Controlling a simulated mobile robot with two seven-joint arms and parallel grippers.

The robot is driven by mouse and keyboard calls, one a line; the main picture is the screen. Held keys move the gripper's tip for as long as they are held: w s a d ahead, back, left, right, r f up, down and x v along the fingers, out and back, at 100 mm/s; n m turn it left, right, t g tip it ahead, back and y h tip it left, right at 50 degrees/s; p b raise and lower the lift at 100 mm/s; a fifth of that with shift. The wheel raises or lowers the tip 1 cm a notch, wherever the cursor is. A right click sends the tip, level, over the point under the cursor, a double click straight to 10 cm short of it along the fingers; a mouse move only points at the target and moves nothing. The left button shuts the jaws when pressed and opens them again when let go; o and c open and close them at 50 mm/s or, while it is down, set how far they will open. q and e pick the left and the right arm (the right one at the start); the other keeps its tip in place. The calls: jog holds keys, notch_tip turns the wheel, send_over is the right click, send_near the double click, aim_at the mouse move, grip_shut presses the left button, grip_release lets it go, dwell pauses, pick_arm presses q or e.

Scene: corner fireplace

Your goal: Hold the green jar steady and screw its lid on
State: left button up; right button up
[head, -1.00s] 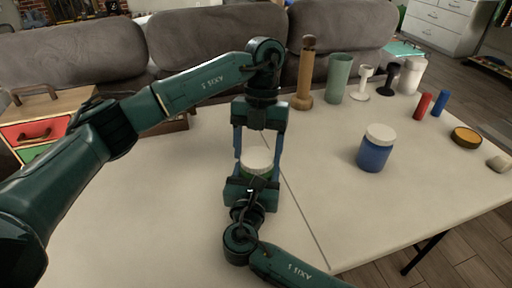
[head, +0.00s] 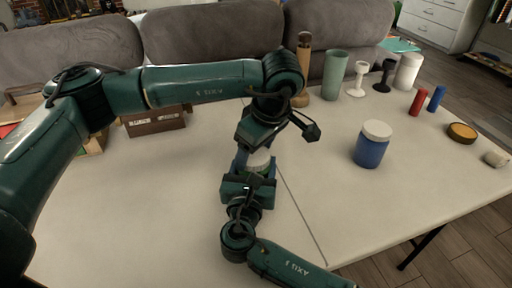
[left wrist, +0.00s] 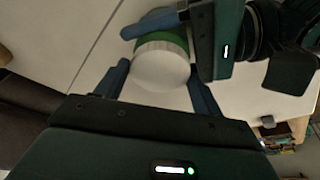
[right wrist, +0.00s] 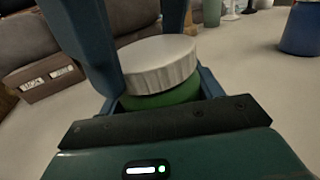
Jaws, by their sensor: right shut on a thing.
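The green jar (right wrist: 162,98) stands upright between the fingers of my right gripper (right wrist: 165,88), which is shut on it. It also shows in the left wrist view (left wrist: 166,40). The white ribbed lid (right wrist: 160,62) sits on top of the jar, with green showing just below its rim. My left gripper (left wrist: 158,72) reaches down from above with its fingers apart on either side of the lid (left wrist: 162,68). A small gap shows at one finger, so it looks open. In the head view my left arm hides most of the lid (head: 259,159) and jar.
A blue jar with a white lid (head: 372,146) stands to the right. A green cup (head: 334,76), small goblets, a white cylinder (head: 407,71), red and blue cylinders and a yellow-topped disc (head: 461,132) stand farther back and right. A brown box (head: 155,122) is at back left. The table's front left is clear.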

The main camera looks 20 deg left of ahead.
pick_arm(q)
jog(key=o, duration=0.5)
jog(key=shift+c, duration=0.2)
jog(key=shift+r, duration=2.25)
jog(key=shift+c, duration=0.4)
